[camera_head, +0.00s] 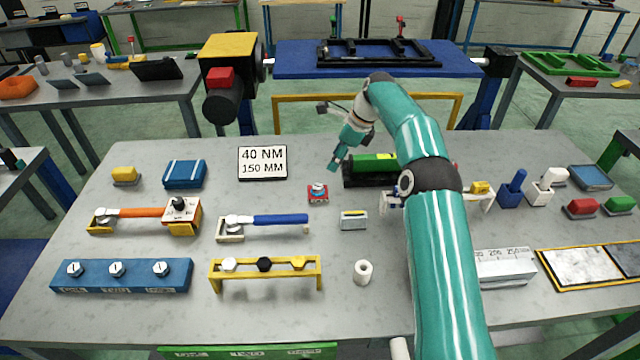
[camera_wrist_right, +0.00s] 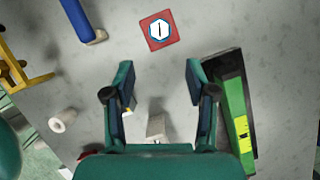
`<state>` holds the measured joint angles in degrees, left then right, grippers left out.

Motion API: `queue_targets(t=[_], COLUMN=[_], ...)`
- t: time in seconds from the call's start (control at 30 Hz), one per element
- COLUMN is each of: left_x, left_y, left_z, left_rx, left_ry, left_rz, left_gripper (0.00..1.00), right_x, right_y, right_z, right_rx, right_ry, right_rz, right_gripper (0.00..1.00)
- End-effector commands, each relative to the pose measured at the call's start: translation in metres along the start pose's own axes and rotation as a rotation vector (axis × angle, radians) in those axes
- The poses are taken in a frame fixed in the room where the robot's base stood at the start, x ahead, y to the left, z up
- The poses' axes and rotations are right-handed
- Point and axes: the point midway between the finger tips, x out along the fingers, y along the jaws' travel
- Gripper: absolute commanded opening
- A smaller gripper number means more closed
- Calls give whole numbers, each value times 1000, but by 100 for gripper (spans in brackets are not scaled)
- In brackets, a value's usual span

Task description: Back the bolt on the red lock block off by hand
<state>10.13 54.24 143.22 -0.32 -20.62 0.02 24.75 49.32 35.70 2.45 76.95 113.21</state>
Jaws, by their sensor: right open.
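The red lock block (camera_head: 318,195) sits on the grey table near its middle, with a silver bolt (camera_head: 318,187) on top. In the right wrist view the red block (camera_wrist_right: 173,42) lies ahead of the fingertips, and the bolt head (camera_wrist_right: 159,30) shows a dark line on its pale top. My right gripper (camera_head: 337,160) hangs above and behind the block, a little to its right, in the head view. In the right wrist view my right gripper (camera_wrist_right: 158,72) is open, with nothing between its fingertips. My left gripper does not show.
A black and green tool (camera_head: 375,160) lies close to the right of the block. A blue-handled wrench (camera_head: 270,220) rests in front-left, and a small grey-yellow block (camera_head: 353,220) stands front-right. A sign (camera_head: 262,162) reads 40 NM, 150 MM.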

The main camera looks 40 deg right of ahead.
Motion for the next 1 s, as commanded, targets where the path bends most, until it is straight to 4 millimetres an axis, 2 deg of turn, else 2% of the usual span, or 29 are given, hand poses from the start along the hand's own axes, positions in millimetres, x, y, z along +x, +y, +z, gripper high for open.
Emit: queue_targets(t=[0.1,0.3,0.5,0.7,1.0], left_x=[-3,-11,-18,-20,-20], left_y=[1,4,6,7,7], left_z=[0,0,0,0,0], left_rx=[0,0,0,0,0], left_ry=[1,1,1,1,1], left_rz=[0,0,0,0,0], left_gripper=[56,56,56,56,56], right_x=[28,69,100,114,116], right_y=[1,0,-1,-1,-1], right_z=[-2,-2,-3,-3,-3], right_rx=[2,4,5,5,5], right_ry=[2,2,1,0,0], right_rz=[4,3,0,-2,-2], right_gripper=[56,56,56,56,56])
